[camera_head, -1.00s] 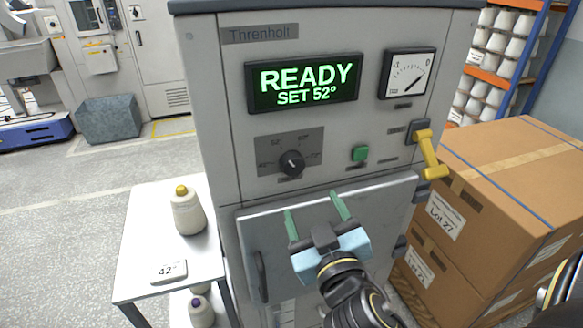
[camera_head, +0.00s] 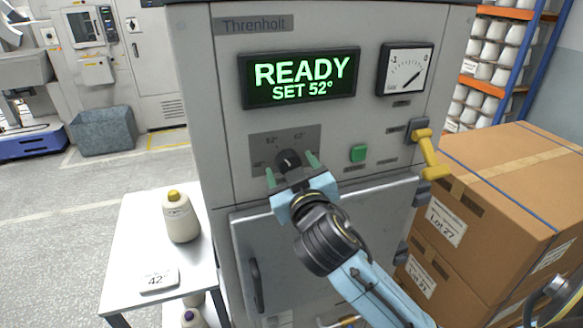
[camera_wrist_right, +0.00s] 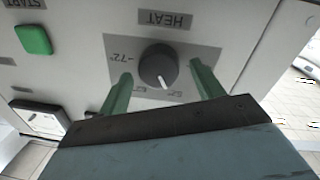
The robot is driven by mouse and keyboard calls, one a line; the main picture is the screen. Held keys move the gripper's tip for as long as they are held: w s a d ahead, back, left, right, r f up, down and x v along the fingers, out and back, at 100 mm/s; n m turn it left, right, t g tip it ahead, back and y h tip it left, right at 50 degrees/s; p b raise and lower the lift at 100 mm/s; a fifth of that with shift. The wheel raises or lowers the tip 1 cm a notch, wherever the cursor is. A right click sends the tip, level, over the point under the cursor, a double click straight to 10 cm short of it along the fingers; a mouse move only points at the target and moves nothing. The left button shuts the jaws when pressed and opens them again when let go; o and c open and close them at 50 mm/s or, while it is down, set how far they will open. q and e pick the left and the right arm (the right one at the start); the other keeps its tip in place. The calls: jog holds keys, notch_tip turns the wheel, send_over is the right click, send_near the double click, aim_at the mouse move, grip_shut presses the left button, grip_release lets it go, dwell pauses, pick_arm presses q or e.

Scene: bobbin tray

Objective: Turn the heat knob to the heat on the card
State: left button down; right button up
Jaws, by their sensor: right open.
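The dark heat knob (camera_head: 288,160) sits on a grey dial plate (camera_head: 308,137) on the front of the machine, whose green display (camera_head: 302,78) reads READY, SET 52°. In the right wrist view the knob (camera_wrist_right: 158,66) shows upside down with a white pointer line. The card (camera_head: 159,279) on the white side table reads 42°. My right gripper (camera_head: 292,171) is open in front of the knob. Its green fingers stand apart on either side of the knob; I cannot tell whether they touch it. It also shows in the wrist view (camera_wrist_right: 160,85).
A green START button (camera_head: 358,153) and a yellow lever (camera_head: 430,156) are right of the knob. A gauge (camera_head: 406,69) is above. A yellow-topped bobbin (camera_head: 181,220) stands on the side table (camera_head: 133,229). Cardboard boxes (camera_head: 514,190) are stacked at the right.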

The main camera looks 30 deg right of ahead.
jog(key=shift+w, duration=0.1)
jog(key=c, duration=1)
jog(key=n+p, duration=0.3)
jog(key=n, duration=0.2)
jog(key=shift+n, duration=0.3)
jog(key=n+p, duration=0.2)
jog(key=n, duration=0.1)
jog(key=shift+f+n+t, duration=0.1)
jog(key=shift+n+t, duration=0.2)
jog(key=shift+f+n+p, duration=0.1)
jog(key=shift+n+p, duration=0.55)
jog(key=shift+n, duration=0.95)
